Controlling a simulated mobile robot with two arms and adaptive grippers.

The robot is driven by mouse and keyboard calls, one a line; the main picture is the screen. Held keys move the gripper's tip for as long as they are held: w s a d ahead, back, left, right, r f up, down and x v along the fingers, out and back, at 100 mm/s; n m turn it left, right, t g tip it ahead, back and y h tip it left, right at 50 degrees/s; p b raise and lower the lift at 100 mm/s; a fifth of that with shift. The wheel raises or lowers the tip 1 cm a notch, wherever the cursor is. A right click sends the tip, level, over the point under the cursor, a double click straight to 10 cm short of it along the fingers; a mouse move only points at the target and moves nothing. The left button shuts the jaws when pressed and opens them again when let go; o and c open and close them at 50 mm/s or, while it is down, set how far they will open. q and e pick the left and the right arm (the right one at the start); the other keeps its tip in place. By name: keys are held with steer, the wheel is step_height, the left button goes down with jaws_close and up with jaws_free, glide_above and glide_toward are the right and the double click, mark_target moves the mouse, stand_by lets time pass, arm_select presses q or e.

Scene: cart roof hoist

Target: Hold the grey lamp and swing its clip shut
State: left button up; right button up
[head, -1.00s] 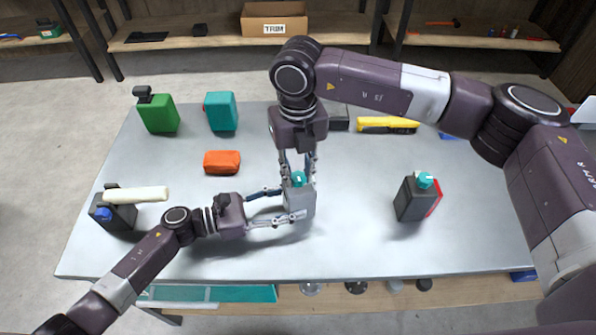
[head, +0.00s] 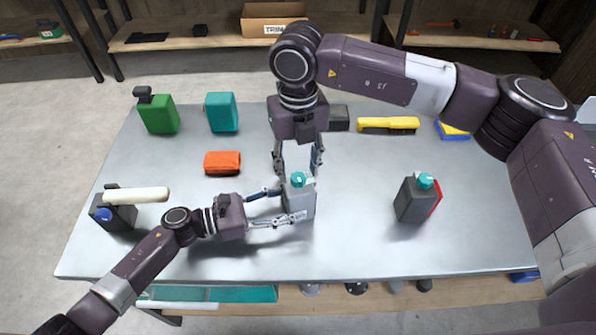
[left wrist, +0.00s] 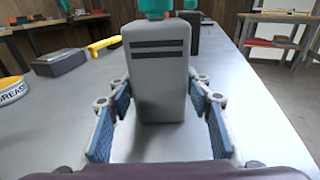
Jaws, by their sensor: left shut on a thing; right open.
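The grey lamp (head: 301,203) stands upright on the table's middle, with a teal part (head: 298,179) on top. My left gripper (head: 292,204) is shut on the lamp from the left, one finger on each side. In the left wrist view the lamp (left wrist: 160,75) shows two dark slots on its face, and its teal top (left wrist: 156,8) is cut off by the frame. My right gripper (head: 298,166) is open, pointing down just above the teal top, its fingers spread to either side. I cannot make out the clip's position.
Around the table (head: 250,260) stand a black lamp (head: 409,203) with teal top at right, green (head: 160,115) and teal (head: 221,112) items at back left, an orange block (head: 222,162), a yellow tool (head: 388,124), and a cream cylinder (head: 136,194) at left. The front middle is clear.

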mark_target(298, 177)
arm_select(q)
steer(key=shift+f, duration=0.1)
arm_select(e)
step_height(298, 177, up, 10)
steer(key=shift+f, duration=0.15)
arm_select(q)
steer(key=o, duration=1.4)
steer(key=shift+o, duration=0.2)
steer(key=shift+r+b+v, duration=0.15)
steer(key=shift+r+v, duration=0.05)
steer(key=shift+v, duration=1.15)
steer(key=shift+r+b+v, duration=0.1)
steer(key=shift+r+v, duration=0.1)
steer(key=shift+v, duration=1.2)
steer(key=shift+r+b+v, duration=0.15)
steer(key=shift+r+v, duration=0.1)
steer(key=shift+v, duration=1.1)
steer(key=shift+d, duration=0.1)
arm_select(e)
steer(key=shift+f, duration=0.4)
arm_select(q)
steer(key=o, duration=0.6)
steer(key=shift+c, duration=0.2)
